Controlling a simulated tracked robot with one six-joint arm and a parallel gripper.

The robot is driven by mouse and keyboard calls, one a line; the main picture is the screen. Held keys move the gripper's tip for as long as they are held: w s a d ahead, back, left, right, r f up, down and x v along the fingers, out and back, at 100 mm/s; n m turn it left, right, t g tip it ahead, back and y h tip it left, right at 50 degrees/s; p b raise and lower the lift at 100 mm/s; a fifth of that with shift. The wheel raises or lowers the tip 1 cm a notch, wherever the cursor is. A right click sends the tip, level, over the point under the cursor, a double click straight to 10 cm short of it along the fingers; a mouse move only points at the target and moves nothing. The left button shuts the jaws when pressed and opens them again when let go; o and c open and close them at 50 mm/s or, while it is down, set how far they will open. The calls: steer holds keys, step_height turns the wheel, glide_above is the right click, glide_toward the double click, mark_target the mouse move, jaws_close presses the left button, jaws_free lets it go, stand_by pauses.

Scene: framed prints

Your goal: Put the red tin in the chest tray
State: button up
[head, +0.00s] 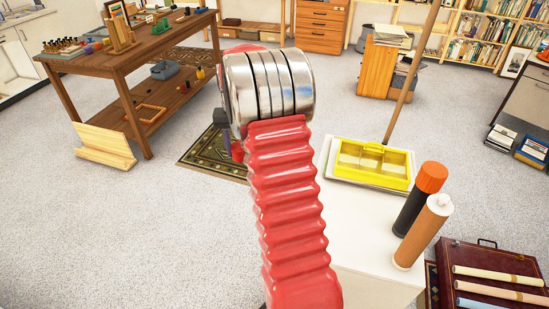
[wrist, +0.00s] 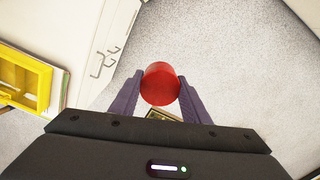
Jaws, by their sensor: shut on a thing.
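The red tin (wrist: 161,84) is held between the two dark purple fingers of my gripper (wrist: 160,88) in the wrist view. My gripper is shut on it, above the speckled floor. In the head view my arm hides most of the gripper, and a small part of the red tin (head: 237,152) shows at the arm's left edge. The yellow tray (head: 372,161), with a handle and compartments, lies on the white chest (head: 340,215) to the right of my arm. The yellow tray also shows at the left edge of the wrist view (wrist: 44,91), apart from the tin.
A black bottle with an orange cap (head: 411,205) and a tan cylinder (head: 425,232) stand on the chest's right side. A broom handle (head: 412,70) rises behind the tray. A wooden workbench (head: 125,62) stands at the left. Open floor lies left of my arm.

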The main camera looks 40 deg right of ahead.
steer(key=w+a+r+n, duration=0.1)
steer(key=w+a+r, duration=0.2)
steer(key=a, duration=0.7)
steer(key=w+a+r+n, duration=0.2)
steer(key=a+r, duration=0.4)
steer(key=a, duration=0.4)
steer(key=w+a+r+n, duration=0.2)
steer(key=w+a+r, duration=0.2)
steer(key=a, duration=0.6)
steer(key=shift+r, duration=0.3)
steer(key=shift+s, duration=0.2)
